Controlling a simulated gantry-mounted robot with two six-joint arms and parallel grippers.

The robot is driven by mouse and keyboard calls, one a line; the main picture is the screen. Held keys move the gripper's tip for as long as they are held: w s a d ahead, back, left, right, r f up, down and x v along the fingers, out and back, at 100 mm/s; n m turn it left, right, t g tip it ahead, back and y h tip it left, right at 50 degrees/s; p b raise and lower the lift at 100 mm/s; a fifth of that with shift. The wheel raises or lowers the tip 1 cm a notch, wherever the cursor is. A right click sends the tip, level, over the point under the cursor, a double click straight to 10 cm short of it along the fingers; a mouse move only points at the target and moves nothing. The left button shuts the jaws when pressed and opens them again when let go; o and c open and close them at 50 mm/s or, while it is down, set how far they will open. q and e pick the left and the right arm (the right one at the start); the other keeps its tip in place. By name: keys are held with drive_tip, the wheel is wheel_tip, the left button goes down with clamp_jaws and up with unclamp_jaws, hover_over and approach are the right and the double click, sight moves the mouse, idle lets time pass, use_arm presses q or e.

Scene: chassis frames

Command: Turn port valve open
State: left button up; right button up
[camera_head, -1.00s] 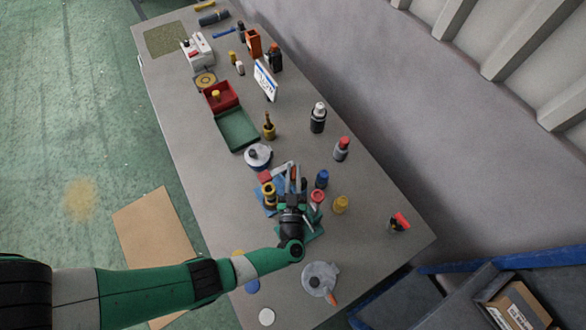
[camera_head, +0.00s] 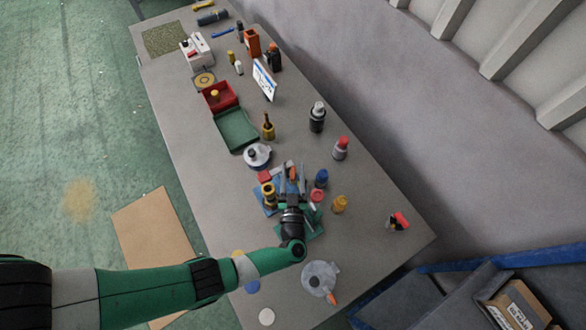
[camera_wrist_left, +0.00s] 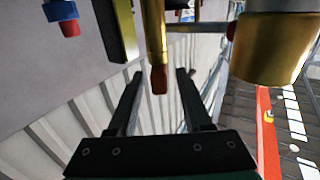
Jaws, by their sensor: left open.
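My left gripper (camera_head: 293,171) is open over the valve assembly near the middle of the table's near half. An orange-brown tip (camera_head: 293,174) shows between its fingers in the head view. In the left wrist view, a brass lever with a red-brown end (camera_wrist_left: 159,78) lies between the open fingers (camera_wrist_left: 158,76); no contact is visible. A wide brass cylinder (camera_wrist_left: 268,48) stands to its right there. In the head view a brass fitting (camera_head: 269,194) sits left of the gripper on a blue base (camera_head: 262,205). The gripper hides part of the assembly. My right gripper is out of view.
A white round-topped container (camera_head: 257,155) stands just behind. A grey funnel-like item (camera_head: 320,279) lies nearer.

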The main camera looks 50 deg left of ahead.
use_arm(q)
drive_tip(key=v, duration=1.1)
drive_tip(key=shift+s+d+p, duration=0.15)
drive_tip(key=shift+s+p, duration=0.1)
drive_tip(key=shift+p, duration=0.15)
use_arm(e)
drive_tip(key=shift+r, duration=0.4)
